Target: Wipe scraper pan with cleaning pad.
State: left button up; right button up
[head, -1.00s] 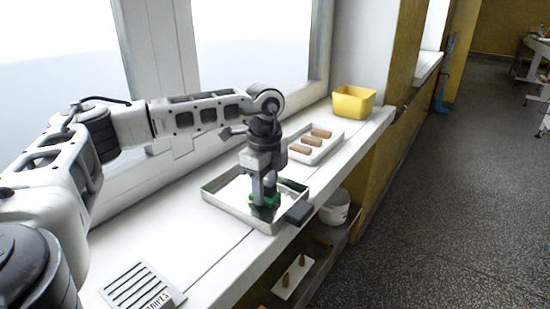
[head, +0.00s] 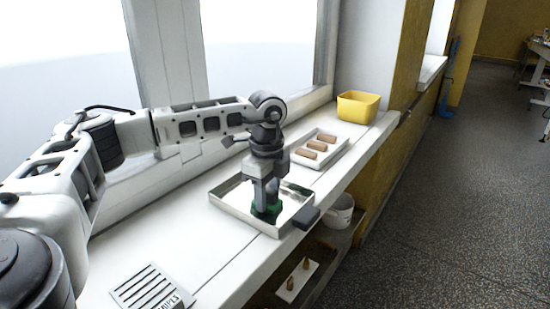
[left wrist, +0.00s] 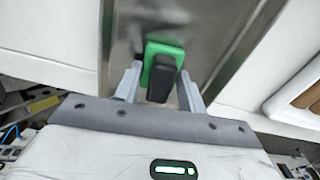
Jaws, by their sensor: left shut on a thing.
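The scraper pan (head: 229,207) is a shallow metal tray with a dark handle (head: 307,217), lying on the white counter in the head view. Its metal floor (left wrist: 207,22) fills the top middle of the left wrist view. My left gripper (head: 267,205) points down into the pan. It is shut on the cleaning pad (head: 258,213), which is green with a black grip (left wrist: 162,77). The pad is at the pan floor; its underside is hidden, so contact is not certain. Smears show on the metal in the wrist view. My right gripper is not in view.
A white tray with several brown bars (head: 311,155) and a yellow bin (head: 358,107) stand farther back on the counter. A wipes box (head: 150,289) is at the front. A shelf below holds a white bucket (head: 340,212). Window frames border the left side.

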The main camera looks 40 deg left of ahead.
aim_at(275, 193)
pick_arm(q)
jog(key=shift+d, duration=0.9)
jog(key=shift+w+d+r+p, duration=0.1)
jog(key=shift+r+p, duration=0.25)
jog(key=shift+p, duration=0.2)
jog(key=shift+r+p, duration=0.3)
jog(key=shift+r, duration=0.6)
jog(key=shift+r+p, duration=0.95)
jog(key=shift+r, duration=0.1)
notch_tip(275, 193, up, 3)
jog(key=shift+p, duration=1.2)
jog(key=shift+r, duration=0.3)
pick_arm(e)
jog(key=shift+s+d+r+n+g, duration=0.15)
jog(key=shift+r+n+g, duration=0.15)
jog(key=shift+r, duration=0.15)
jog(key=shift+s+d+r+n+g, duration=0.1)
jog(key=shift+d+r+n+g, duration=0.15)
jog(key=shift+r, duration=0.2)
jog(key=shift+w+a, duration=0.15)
